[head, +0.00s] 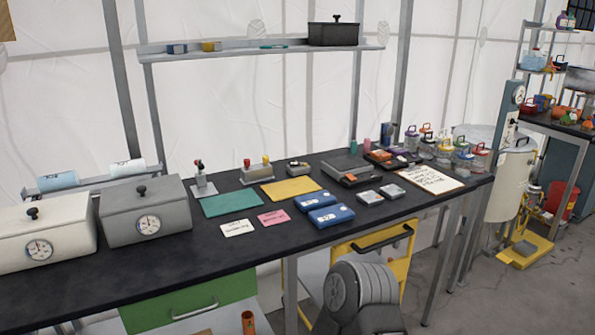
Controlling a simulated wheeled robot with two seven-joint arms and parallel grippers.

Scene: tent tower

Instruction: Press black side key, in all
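No part that I can surely pick out as the black side key shows at this size. Small devices stand along the back of the black table (110,272). One is a grey block with a red-topped lever (201,182). Another is a grey block with red and yellow tops (257,172). A third is a small grey block with a dark top (298,168). A flat grey and black device (346,168) lies right of them. Neither gripper shows; only a grey rounded link of mine is at the bottom.
Two lidded boxes with dials, one white (45,238) and one grey (145,210), stand at the left. Green (232,204) and yellow (291,188) mats, blue cases (331,215), a clipboard (431,180) and several jars occupy the table. A shelf (225,52) hangs above.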

